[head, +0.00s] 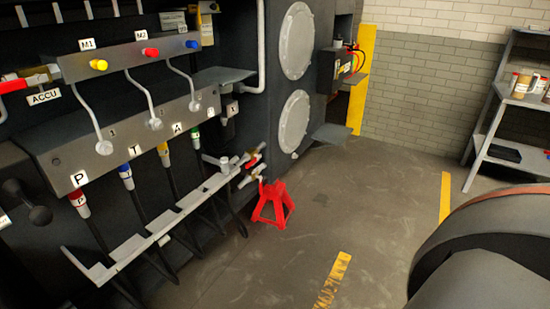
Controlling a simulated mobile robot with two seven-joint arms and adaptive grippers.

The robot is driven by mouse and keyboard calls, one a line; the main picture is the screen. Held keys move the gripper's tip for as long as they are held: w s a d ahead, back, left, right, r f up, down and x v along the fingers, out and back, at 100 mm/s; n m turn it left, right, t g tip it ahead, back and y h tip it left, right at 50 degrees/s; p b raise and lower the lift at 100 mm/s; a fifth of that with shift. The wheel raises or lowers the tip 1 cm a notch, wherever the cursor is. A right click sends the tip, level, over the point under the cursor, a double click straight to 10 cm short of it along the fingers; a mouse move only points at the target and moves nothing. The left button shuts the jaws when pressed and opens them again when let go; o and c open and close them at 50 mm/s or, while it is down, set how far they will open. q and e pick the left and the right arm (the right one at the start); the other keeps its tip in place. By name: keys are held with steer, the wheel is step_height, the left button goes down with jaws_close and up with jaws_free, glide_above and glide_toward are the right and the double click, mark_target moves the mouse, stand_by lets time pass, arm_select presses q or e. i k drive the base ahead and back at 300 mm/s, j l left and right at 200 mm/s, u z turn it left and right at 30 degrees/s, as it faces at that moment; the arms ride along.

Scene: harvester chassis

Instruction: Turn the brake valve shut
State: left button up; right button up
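No label reading "brake" is legible, so I cannot tell which valve is the brake valve. Small red-handled valves (252,161) with brass bodies sit at the right end of the pale bracket rail (160,229), low on the dark chassis. Another red-handled valve (14,86) is at the left edge, above the ACCU label (44,97). How far each valve is turned is too small to tell. Neither gripper is in view. A large dark grey rounded part at the lower right looks like my own arm.
A grey manifold (125,135) with P, T, A labels and hanging hoses fills the left. A red jack stand (272,204) stands on the floor beside the chassis. Metal shelves (490,145) stand at the right. Open floor with yellow marks (333,280) lies between.

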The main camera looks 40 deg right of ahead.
mark_target(252, 163)
steer(key=i+l+z, duration=0.25)
steer(key=l+z, duration=0.15)
steer(key=i+l+z, duration=0.35)
steer(key=l, duration=0.15)
steer(key=i+l+z, duration=0.55)
steer(key=i+z, duration=0.2)
